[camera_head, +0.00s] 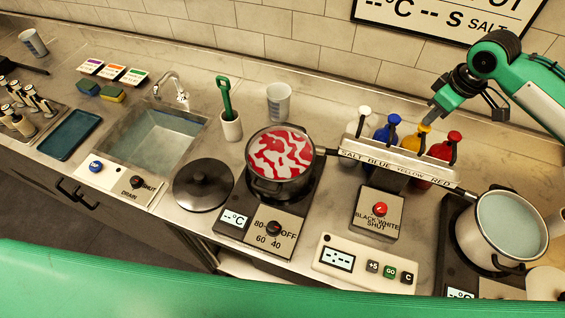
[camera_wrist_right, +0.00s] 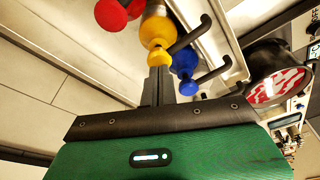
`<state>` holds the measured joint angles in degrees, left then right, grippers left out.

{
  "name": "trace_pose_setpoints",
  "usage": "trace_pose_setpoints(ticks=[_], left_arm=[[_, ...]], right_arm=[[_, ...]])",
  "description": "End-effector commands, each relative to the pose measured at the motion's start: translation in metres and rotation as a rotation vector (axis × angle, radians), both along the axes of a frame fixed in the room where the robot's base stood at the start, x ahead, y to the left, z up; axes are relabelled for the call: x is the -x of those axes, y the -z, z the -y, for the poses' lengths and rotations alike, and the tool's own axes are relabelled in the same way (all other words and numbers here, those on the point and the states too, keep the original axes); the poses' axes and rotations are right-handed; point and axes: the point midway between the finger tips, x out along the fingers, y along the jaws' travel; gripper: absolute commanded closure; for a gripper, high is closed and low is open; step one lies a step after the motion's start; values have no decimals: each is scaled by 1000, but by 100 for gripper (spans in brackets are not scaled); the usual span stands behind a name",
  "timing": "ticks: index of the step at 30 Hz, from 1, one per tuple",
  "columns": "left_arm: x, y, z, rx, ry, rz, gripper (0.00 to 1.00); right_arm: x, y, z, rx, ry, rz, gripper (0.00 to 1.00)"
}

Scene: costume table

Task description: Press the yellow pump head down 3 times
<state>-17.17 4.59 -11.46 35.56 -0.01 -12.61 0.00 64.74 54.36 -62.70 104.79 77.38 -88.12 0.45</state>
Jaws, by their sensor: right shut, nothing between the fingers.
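The yellow pump head (camera_head: 425,128) tops the yellow bottle (camera_head: 411,144) in the dispenser rack, between the blue and red ones. My right gripper (camera_head: 433,108) is shut and empty, reaching in from the right with its tips just above the yellow head. In the right wrist view the shut fingers (camera_wrist_right: 157,82) point at the yellow pump head (camera_wrist_right: 157,58). The tips look very close to it; I cannot tell whether they touch. My left gripper is not in view.
White (camera_head: 364,113), blue (camera_head: 394,119) and red (camera_head: 454,137) pump heads stand in the same row, with black nozzles. A labelled rail (camera_head: 400,167) runs in front. A pot with red-and-white contents (camera_head: 280,155) stands left, a pot of liquid (camera_head: 508,222) right.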

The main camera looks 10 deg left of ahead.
Motion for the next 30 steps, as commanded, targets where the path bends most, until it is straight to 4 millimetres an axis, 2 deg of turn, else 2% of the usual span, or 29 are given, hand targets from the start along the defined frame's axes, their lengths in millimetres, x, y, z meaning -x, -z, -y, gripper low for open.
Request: trace_pose_setpoints(ticks=[18, 30], left_arm=[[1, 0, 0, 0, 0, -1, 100], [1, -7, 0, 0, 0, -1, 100]], right_arm=[[1, 23, 0, 1, 0, -4, 100], [1, 18, 0, 0, -2, -5, 100]])
